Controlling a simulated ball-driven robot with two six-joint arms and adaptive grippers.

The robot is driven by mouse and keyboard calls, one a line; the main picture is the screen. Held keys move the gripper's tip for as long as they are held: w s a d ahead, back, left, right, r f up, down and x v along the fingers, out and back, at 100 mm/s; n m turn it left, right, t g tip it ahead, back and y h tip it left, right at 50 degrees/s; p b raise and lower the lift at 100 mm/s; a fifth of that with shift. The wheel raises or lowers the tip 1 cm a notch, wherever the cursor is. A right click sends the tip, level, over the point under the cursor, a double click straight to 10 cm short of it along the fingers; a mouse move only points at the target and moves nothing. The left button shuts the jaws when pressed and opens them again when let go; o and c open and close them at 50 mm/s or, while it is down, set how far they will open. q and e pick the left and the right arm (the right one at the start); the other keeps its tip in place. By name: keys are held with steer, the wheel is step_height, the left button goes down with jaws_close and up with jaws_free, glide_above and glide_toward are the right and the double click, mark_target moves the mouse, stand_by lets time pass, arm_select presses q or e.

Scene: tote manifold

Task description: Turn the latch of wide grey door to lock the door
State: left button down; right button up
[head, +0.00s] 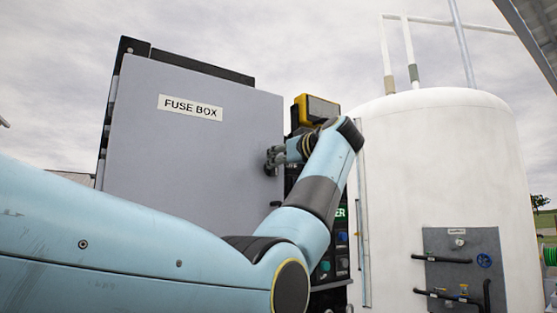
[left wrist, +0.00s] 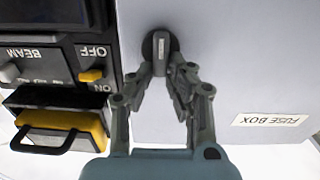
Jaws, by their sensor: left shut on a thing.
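The wide grey door (head: 190,150) carries a "FUSE BOX" label and looks closed or nearly so in the head view. Its latch (left wrist: 161,50), a dark round base with a grey handle, sits near the door's edge in the left wrist view. My left gripper (left wrist: 160,75) is shut on the latch handle, with a finger on either side of it. In the head view the left gripper (head: 275,157) is at the door's right edge, and it mostly hides the latch. My right gripper is not in view.
A dark control panel with a yellow-topped device (head: 315,110) stands right beside the door. A large white tank (head: 440,160) with pipes stands to the right.

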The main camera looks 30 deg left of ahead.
arm_select(q)
steer(key=n, duration=0.5)
steer(key=s+f+n, duration=0.1)
steer(key=n, duration=0.5)
steer(key=f+n+p, duration=0.1)
steer(key=n, duration=0.5)
steer(key=shift+s+a, duration=0.35)
steer(key=shift+n, duration=0.4)
